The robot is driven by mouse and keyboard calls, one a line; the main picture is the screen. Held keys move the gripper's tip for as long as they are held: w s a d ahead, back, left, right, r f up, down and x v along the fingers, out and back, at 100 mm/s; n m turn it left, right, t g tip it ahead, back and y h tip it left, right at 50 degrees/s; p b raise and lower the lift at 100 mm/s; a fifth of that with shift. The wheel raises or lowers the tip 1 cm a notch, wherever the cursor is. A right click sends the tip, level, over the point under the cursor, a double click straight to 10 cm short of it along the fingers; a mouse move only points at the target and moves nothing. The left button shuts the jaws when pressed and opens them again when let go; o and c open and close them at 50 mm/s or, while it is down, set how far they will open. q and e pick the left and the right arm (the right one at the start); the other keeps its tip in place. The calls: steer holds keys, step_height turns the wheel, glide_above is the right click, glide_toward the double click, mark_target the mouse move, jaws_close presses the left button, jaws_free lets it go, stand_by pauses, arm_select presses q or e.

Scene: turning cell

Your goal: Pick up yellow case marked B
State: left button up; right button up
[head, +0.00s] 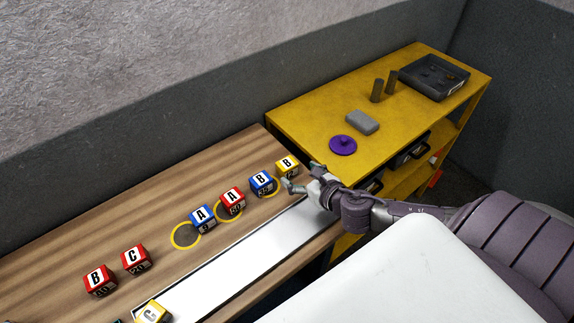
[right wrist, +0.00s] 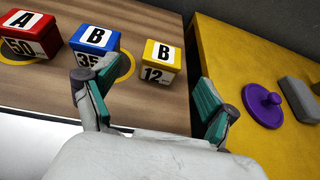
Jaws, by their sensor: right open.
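The yellow case marked B (head: 287,167) stands at the right end of the wooden bench, near its edge with the yellow shelf. In the right wrist view the yellow case (right wrist: 159,62) shows a B on top and 12 on its front, ahead of and between the spread fingers. My right gripper (head: 301,178) is open and empty, just short of the case and apart from it. The green-padded fingers also show in the right wrist view (right wrist: 150,98). My left gripper is not in view.
A blue case B (head: 262,182) stands close left of the yellow one, then a red case A (head: 232,200) and a blue case A (head: 203,218). Red cases C (head: 135,259) and B (head: 99,279) are farther left. The yellow shelf (head: 310,120) carries a purple lidded disc (head: 343,146).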

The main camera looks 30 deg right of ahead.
mark_target(290, 167)
steer(key=x, duration=0.3)
steer(key=shift+w, duration=0.25)
steer(key=shift+p+x, duration=0.4)
steer(key=shift+x, duration=0.35)
steer(key=p+x, duration=0.1)
steer(key=x, duration=0.2)
steer(key=shift+w+d+f, duration=0.15)
steer(key=shift+w, duration=0.05)
steer(key=shift+w+f, duration=0.25)
steer(key=shift+w, duration=0.15)
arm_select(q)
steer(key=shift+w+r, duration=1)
arm_select(e)
steer(key=shift+s, duration=0.1)
steer(key=shift+c, duration=1.3)
steer(key=c, duration=1.1)
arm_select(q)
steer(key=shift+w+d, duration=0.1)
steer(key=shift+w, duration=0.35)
